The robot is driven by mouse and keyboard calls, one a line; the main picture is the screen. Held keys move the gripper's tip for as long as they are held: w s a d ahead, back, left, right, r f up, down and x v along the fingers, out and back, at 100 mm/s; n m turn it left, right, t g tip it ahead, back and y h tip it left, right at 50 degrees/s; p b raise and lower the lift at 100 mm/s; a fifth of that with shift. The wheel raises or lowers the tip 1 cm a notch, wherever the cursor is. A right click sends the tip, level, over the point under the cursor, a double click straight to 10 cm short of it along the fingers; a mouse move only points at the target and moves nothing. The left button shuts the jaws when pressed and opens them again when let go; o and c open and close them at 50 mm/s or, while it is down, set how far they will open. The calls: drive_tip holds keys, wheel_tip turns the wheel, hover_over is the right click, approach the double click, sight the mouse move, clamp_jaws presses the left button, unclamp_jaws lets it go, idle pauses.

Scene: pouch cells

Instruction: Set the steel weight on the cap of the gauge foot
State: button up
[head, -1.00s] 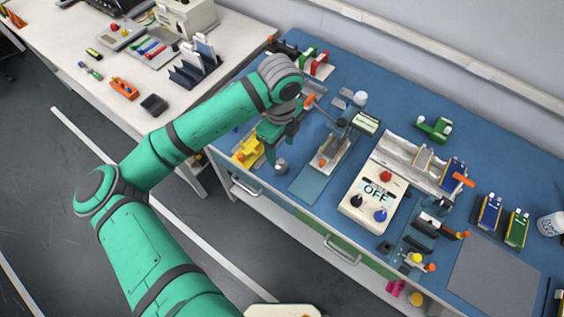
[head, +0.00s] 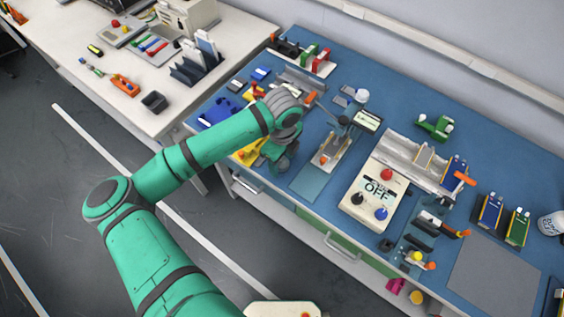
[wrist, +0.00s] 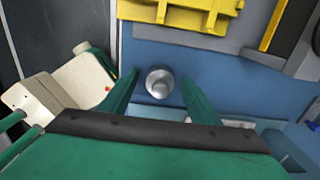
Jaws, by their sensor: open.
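The steel weight (wrist: 159,83) is a small grey cylinder with a round knob, standing upright on the blue bench mat. In the wrist view it lies between the two green fingers of my gripper (wrist: 160,76), with a gap on each side. The fingers are open and hold nothing. In the head view my gripper (head: 279,160) is low over the bench's front left and mostly hides the weight. The gauge (head: 367,122), with a display and a pale round top (head: 361,96), stands to the right of my gripper. I cannot clearly make out its foot cap.
A yellow holder (head: 249,153) stands close to the weight, and also shows at the top of the wrist view (wrist: 185,14). A control box reading OFF (head: 372,190) is right of the gauge. The bench's front edge is near my gripper.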

drive_tip(key=c, duration=1.4)
clamp_jaws()
drive_tip(key=shift+r, duration=0.15)
